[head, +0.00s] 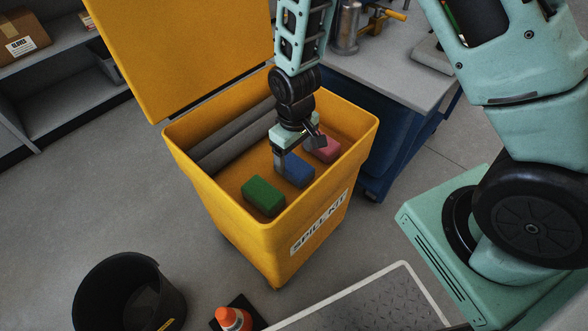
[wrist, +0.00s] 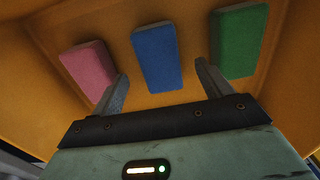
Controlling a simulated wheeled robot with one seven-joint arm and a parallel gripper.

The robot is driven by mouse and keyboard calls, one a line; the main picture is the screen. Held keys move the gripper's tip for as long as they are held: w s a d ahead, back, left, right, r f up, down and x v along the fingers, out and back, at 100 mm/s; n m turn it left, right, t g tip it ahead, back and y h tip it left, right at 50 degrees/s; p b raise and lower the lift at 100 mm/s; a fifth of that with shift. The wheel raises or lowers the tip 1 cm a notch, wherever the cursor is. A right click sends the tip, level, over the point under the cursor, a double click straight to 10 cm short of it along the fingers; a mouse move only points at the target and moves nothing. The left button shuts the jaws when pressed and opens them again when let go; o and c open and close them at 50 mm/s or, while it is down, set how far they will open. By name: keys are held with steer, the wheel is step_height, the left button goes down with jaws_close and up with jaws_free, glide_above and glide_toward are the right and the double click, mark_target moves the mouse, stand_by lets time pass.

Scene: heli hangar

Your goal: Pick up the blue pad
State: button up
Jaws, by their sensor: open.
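The blue pad (head: 294,171) lies on the floor of the open yellow spill kit bin (head: 214,215), between a green pad (head: 263,196) and a pink pad (head: 324,149). My gripper (head: 297,158) is inside the bin, over the blue pad and partly hiding it in the head view. In the wrist view the blue pad (wrist: 157,58) shows beyond and between the two spread fingers (wrist: 163,85). The fingers are open and empty. The pink pad (wrist: 88,70) is left of the fingers and the green pad (wrist: 239,40) is at the right.
Grey rolls (head: 232,140) lie along the bin's back side. The raised yellow lid (head: 180,50) stands behind it. A workbench (head: 400,85) with a blue base is close at the right. A black bucket (head: 130,295) and an orange-capped bottle (head: 233,319) stand in front.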

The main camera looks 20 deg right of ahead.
mark_target(294, 164)
step_height(294, 164, down, 5)
steer(key=shift+w+r+b, duration=0.1)
steer(key=shift+w+b, duration=0.05)
steer(key=shift+b, duration=0.65)
steer(key=shift+c, duration=0.4)
steer(key=c, duration=1)
step_height(294, 164, up, 10)
steer(key=p, duration=0.3)
steer(key=shift+o, duration=0.5)
